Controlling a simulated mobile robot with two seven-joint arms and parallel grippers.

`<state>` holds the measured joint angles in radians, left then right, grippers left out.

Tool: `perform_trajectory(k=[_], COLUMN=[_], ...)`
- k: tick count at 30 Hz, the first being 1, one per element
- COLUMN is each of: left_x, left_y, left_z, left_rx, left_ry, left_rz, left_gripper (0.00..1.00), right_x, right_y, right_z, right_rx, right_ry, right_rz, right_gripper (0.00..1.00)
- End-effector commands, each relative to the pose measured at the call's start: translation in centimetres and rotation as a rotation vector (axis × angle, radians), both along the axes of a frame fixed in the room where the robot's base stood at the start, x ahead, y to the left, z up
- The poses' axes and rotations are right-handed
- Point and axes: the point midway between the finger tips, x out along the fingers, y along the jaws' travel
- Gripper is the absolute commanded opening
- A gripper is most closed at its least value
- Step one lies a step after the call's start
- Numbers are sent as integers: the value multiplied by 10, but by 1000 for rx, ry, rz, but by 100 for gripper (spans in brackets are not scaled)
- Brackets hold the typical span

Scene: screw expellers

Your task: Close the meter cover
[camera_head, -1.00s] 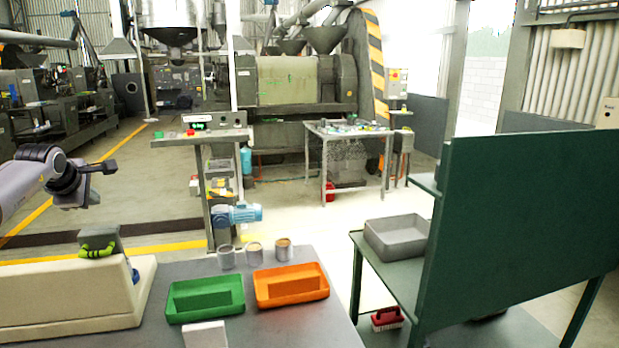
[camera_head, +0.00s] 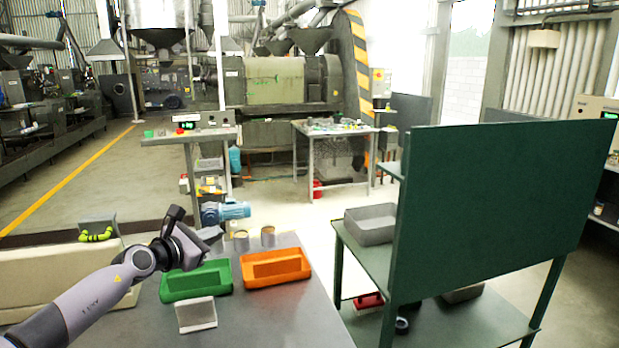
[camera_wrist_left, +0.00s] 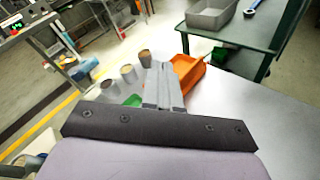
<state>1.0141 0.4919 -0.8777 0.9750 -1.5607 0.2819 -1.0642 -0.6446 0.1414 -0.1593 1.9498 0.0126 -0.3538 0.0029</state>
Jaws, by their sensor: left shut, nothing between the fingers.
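I cannot pick out a meter cover for certain in these views. A cream box (camera_head: 594,108) with a small dark panel shows at the right edge of the head view, partly cut off by the frame. My left gripper (camera_head: 212,237) is above the near grey table, over the far side of the green tray (camera_head: 165,294). Its fingers are together and hold nothing; they also show in the left wrist view (camera_wrist_left: 163,88). My left gripper is far to the left of the cream box. My right gripper is not in view.
An orange tray (camera_head: 302,262), cups (camera_head: 268,237) and a small white piece (camera_head: 197,315) are on the near table (camera_head: 275,318). A green shelf unit (camera_head: 480,210) with a tall panel stands to the right and holds a grey bin (camera_head: 371,226).

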Motion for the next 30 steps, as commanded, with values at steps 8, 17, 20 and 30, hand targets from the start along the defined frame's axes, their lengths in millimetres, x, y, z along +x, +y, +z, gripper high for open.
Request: perform_trajectory(k=[8, 17, 20, 30], left_x=[-64, -142, -176, -331], left_y=[-63, -33, -17, 16], left_z=[-17, -66, -93, -180], left_rx=[-850, -1716, -1971, -2622], left_ry=[79, 274, 339, 486], left_rz=[118, 494, 676, 1474], left_gripper=[0, 0, 0, 0], right_x=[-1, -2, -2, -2], right_y=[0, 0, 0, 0], right_z=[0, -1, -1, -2], right_rx=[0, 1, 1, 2], right_ry=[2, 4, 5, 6], right_rz=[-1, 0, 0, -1], right_gripper=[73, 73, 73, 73])
